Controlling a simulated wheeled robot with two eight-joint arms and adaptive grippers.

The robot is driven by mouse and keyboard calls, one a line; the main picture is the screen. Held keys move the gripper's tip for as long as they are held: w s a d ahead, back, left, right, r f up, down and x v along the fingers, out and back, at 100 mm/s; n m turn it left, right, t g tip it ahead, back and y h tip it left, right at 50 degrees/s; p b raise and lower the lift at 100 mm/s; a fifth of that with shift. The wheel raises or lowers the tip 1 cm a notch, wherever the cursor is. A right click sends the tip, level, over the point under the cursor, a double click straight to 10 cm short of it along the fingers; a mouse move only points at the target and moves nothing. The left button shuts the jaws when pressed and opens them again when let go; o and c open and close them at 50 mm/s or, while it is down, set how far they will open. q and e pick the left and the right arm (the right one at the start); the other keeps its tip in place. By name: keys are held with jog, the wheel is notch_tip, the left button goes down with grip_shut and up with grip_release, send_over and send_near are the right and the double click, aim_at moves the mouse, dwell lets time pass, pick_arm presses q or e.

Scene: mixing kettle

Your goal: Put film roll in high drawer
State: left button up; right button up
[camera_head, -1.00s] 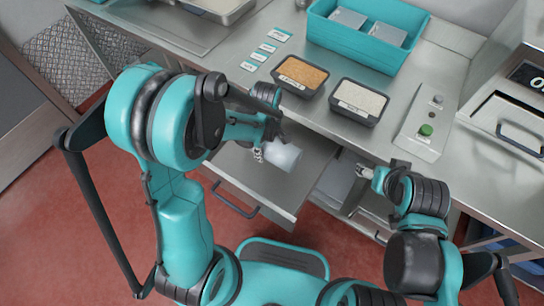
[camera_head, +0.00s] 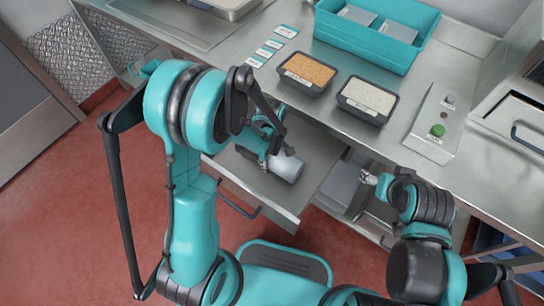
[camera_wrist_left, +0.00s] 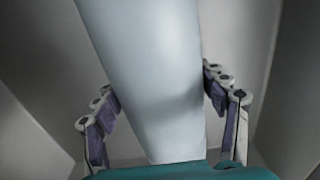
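The film roll (camera_head: 286,166) is a pale, smooth cylinder over the open drawer (camera_head: 292,205). In the left wrist view the roll (camera_wrist_left: 155,80) runs between the two fingers of my left gripper (camera_wrist_left: 160,98), with the fingertips against or very near its sides. In the head view my left gripper (camera_head: 273,152) is at the roll's end, shut on it, low within the drawer's outline. Whether the roll touches the drawer floor cannot be seen. My right gripper (camera_head: 367,177) is empty, right of the drawer; its fingers are too small to judge.
On the steel counter stand a tray of brown grains (camera_head: 307,72), a tray of white grains (camera_head: 367,98) and a teal bin (camera_head: 375,40). A control box with a green button (camera_head: 438,130) is at the right.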

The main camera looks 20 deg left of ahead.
pick_arm(q)
jog(key=o, duration=0.4)
jog(key=shift+r+p, duration=0.3)
jog(key=shift+p, duration=0.05)
notch_tip(320, 180, up, 12)
jog(key=p, duration=0.4)
jog(key=shift+f+p, duration=0.25)
jog(key=shift+p, duration=0.05)
jog(key=shift+s+a+r+m+t, duration=0.75)
jog(key=shift+s+r+m+t, duration=0.45)
jog(key=shift+s+r+m, duration=0.85)
jog(key=shift+s+a+r+m+t, duration=0.8)
jog(key=shift+s+r+m+t, duration=0.5)
jog(key=shift+r+m, duration=1.3)
jog(key=shift+s+a+r+m+t, duration=0.75)
jog(key=shift+s+r+m+t, duration=0.35)
jog(key=shift+s+r+m, duration=1)
jog(key=shift+w+r+m, duration=0.25)
jog(key=shift+w, duration=0.05)
